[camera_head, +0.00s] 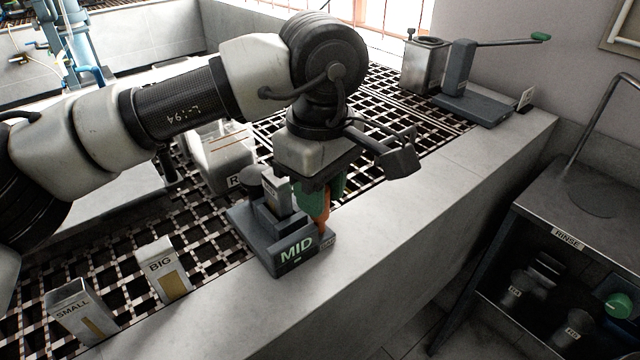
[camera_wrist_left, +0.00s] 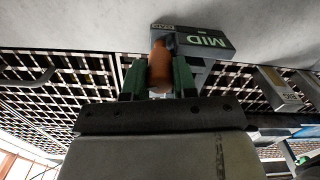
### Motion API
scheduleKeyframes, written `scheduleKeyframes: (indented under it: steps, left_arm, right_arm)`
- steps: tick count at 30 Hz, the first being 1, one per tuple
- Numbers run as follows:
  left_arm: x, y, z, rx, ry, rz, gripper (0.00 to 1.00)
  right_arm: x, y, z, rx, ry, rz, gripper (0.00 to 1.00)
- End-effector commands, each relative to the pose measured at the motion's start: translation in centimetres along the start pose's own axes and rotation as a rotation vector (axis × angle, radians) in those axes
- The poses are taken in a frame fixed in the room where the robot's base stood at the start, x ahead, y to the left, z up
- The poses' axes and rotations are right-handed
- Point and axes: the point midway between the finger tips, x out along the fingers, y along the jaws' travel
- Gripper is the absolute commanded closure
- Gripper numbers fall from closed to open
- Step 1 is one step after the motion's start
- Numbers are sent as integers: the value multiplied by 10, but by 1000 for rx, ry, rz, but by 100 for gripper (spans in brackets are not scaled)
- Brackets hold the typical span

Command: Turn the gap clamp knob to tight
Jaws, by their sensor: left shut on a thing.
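A dark grey block device (camera_head: 262,238) with a "MID" label stands at the edge of the grating. The orange knob (camera_head: 324,212) sits at its right side, partly hidden by my gripper. My left gripper (camera_head: 320,196) reaches down from above with green fingers. In the left wrist view the left gripper (camera_wrist_left: 160,82) has its fingers on both sides of the orange knob (camera_wrist_left: 160,66), shut on it. The "MID" block (camera_wrist_left: 212,42) is just beyond it. My right gripper is not in view.
Upright pieces marked "SMALL" (camera_head: 82,312) and "BIG" (camera_head: 167,272) stand at the left. A white box (camera_head: 220,158) is behind the device. A lever device (camera_head: 470,85) with a green-tipped handle stands at the far right. The pale ledge (camera_head: 400,230) in front is clear.

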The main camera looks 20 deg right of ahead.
Motion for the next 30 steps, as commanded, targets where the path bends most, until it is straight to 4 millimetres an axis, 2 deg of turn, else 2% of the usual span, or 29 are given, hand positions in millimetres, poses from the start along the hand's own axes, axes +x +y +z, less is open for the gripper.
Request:
scheduleKeyframes:
  steps: [9, 23, 24, 28, 30]
  left_arm:
    - [0, 0, 0, 89, 1, 0, 97]
    - [0, 0, 0, 99, 0, 0, 97]
    - [0, 0, 0, 99, 1, 0, 68]
    - [0, 0, 0, 99, 0, 0, 48]
    - [0, 0, 0, 99, 0, 0, 47]
  right_arm:
    - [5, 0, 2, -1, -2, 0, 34]
    - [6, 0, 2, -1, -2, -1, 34]
    - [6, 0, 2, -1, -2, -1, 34]
    - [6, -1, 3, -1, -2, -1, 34]
    - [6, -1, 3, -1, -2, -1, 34]
